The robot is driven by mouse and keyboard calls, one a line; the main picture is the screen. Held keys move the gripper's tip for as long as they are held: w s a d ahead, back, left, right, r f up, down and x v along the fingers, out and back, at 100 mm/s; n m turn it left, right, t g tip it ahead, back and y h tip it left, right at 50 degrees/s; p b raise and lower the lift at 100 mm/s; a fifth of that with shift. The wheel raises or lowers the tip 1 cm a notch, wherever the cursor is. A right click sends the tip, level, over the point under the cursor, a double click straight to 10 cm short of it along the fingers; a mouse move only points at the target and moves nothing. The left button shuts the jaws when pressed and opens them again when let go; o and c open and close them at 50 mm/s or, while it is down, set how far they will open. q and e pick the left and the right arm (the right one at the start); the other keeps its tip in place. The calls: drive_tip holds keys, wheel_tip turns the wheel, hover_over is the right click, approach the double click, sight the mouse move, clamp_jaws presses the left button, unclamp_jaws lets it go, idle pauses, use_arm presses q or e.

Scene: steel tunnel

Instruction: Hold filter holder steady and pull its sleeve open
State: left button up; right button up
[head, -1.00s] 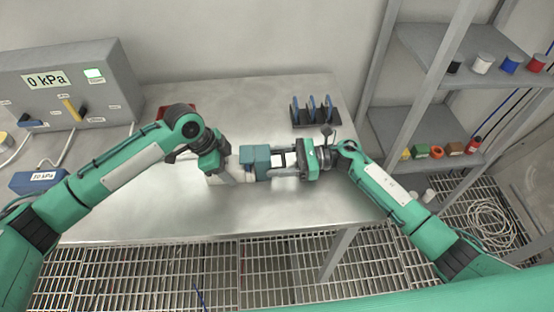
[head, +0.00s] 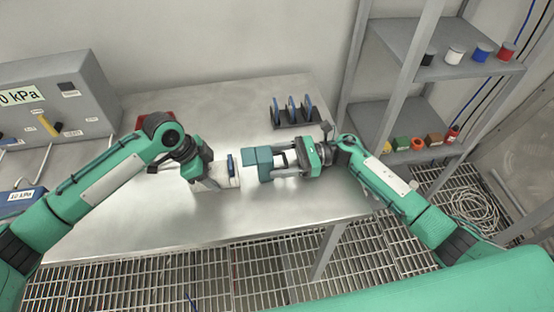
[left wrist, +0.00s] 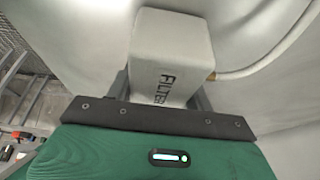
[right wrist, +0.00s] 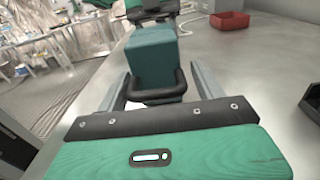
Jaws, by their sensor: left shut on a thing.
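The filter holder (head: 216,178) is a pale block near the table's middle, with a small blue part (head: 230,164) at its right end. Its "FILTER" lettering shows in the left wrist view (left wrist: 170,60). My left gripper (head: 200,172) is shut on it. The teal sleeve (head: 258,164) stands to its right, with a narrow gap between them. The sleeve has a black handle (right wrist: 160,92) on its near side. The inside of the sleeve is hidden.
A dark rack (head: 293,118) with blue discs stands behind the sleeve. A red tray (right wrist: 230,20) lies at the back left, partly behind my left arm. A grey pressure box (head: 50,100) is at left. Shelves (head: 400,125) with spools stand at right. The table front (head: 200,232) is clear.

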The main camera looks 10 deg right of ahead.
drive_tip(key=shift+d, duration=0.1)
drive_tip(key=d, duration=1.1)
drive_tip(key=shift+d, duration=0.4)
use_arm(q)
drive_tip(key=o, duration=1.2)
drive_tip(key=shift+c, duration=0.2)
